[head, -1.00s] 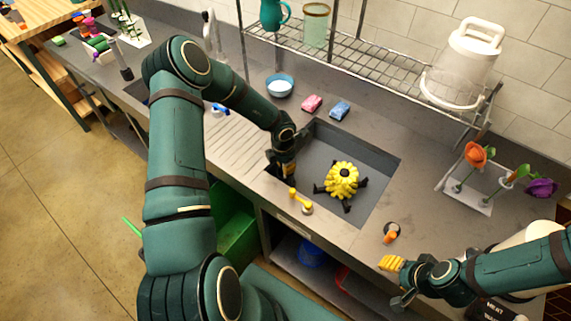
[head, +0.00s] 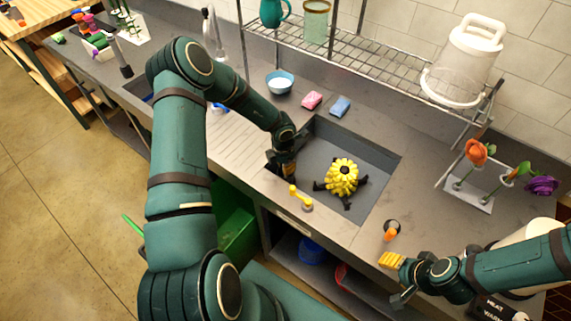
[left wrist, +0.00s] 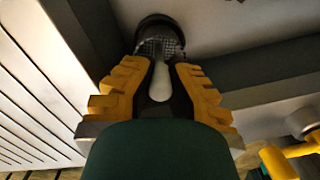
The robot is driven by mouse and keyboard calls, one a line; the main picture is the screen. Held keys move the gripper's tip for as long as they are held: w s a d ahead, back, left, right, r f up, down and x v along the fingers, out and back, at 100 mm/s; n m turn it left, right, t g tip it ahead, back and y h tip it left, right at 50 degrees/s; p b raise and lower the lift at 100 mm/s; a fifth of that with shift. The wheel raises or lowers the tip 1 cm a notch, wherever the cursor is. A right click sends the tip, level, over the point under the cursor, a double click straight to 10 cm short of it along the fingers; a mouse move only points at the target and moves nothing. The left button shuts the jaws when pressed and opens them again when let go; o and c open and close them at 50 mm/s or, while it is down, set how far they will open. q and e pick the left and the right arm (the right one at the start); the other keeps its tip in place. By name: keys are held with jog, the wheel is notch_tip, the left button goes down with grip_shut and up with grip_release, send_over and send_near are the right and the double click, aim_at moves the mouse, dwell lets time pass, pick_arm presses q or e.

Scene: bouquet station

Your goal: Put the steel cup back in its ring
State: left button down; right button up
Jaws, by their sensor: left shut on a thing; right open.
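My left gripper (head: 284,170) reaches down into the left end of the grey sink. In the left wrist view its yellow-padded fingers (left wrist: 160,85) are closed on a pale rounded stem (left wrist: 160,82). Beyond the stem a grey mesh cup, which looks like the steel cup (left wrist: 150,47), sits against a dark round rim (left wrist: 160,22), apparently the ring. I cannot tell whether the cup is seated in it. In the head view the cup and ring are hidden by my gripper and the sink wall. My right gripper (head: 396,281) is open and empty at the counter's front right.
A yellow petalled object with dark legs (head: 342,177) lies in the sink (head: 318,150). A yellow tap handle (head: 299,197) stands at the front edge. Pink (head: 312,100) and blue (head: 340,107) sponges and a blue bowl (head: 279,82) are behind. A flower stand (head: 472,195) is right.

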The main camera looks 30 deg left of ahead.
pick_arm(q)
jog(key=shift+f, duration=0.6)
dwell(0.3)
jog(key=c, duration=1.1)
grip_release()
jog(key=shift+o, duration=0.2)
jog(key=shift+r, duration=0.15)
notch_tip(320, 180, up, 12)
jog(key=shift+s+a, duration=0.25)
jog(key=shift+s, duration=0.2)
